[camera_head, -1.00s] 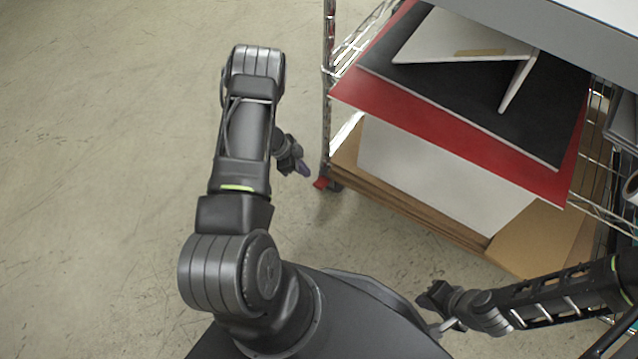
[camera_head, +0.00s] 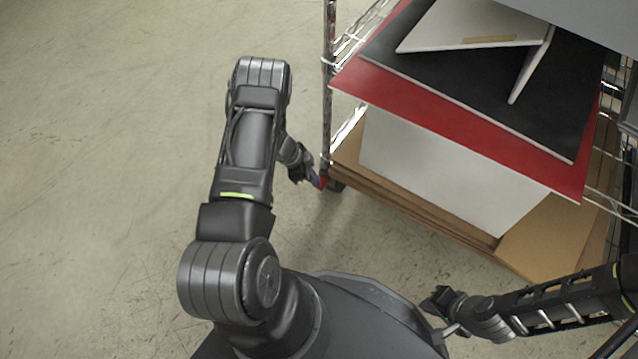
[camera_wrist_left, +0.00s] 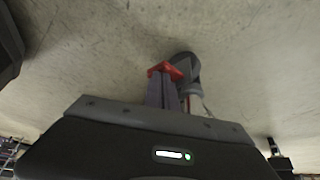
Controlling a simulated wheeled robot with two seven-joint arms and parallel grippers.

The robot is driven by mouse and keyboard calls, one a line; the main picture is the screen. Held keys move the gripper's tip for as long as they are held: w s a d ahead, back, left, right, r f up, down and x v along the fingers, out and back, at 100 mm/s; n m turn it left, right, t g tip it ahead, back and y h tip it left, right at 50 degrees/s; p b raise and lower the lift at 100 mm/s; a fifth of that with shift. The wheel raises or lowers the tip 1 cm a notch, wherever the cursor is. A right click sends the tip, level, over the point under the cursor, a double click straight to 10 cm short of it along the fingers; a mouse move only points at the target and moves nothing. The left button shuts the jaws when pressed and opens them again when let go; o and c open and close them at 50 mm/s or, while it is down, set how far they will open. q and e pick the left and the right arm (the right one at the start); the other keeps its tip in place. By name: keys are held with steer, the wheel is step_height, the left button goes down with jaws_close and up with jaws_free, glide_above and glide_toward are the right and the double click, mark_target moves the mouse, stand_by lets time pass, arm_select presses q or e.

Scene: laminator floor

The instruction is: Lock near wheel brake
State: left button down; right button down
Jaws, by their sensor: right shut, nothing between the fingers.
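The brake lever (camera_head: 323,182) is a small red tab on the caster wheel (camera_head: 337,186) at the foot of the rack's near-left post. In the left wrist view, the red lever (camera_wrist_left: 165,69) sits beside the grey wheel (camera_wrist_left: 187,68). My left gripper (camera_head: 314,177) is low by the floor, with its fingertips at the lever. In the wrist view its fingers (camera_wrist_left: 163,84) are close together and overlap the lever's edge; I cannot tell if they touch it. They partly hide the lever. My right gripper (camera_head: 437,300) is shut and empty, at the lower right, away from the wheel.
The wire rack's chrome post (camera_head: 327,85) rises above the wheel. A red sheet (camera_head: 440,130) overhangs the rack's shelf, with cardboard (camera_head: 415,208) and white board below. The concrete floor (camera_head: 100,180) to the left is clear.

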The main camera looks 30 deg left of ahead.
arm_select(q)
step_height(320, 180, down, 2)
steer(key=shift+f+b, duration=0.15)
steer(key=shift+b, duration=0.85)
steer(key=shift+a+r, duration=0.1)
steer(key=shift+r, duration=0.15)
steer(key=shift+s+a+r+p, duration=0.25)
steer(key=shift+s+a+p, duration=0.05)
steer(key=shift+s+a, duration=0.25)
steer(key=shift+s+a+r+p, duration=0.2)
steer(key=shift+s+a+p, duration=0.1)
steer(key=shift+s+a, duration=0.15)
steer(key=p+v, duration=0.3)
steer(key=v, duration=0.4)
steer(key=shift+a+r, duration=0.15)
steer(key=shift+r, duration=0.2)
steer(key=shift+s, duration=0.1)
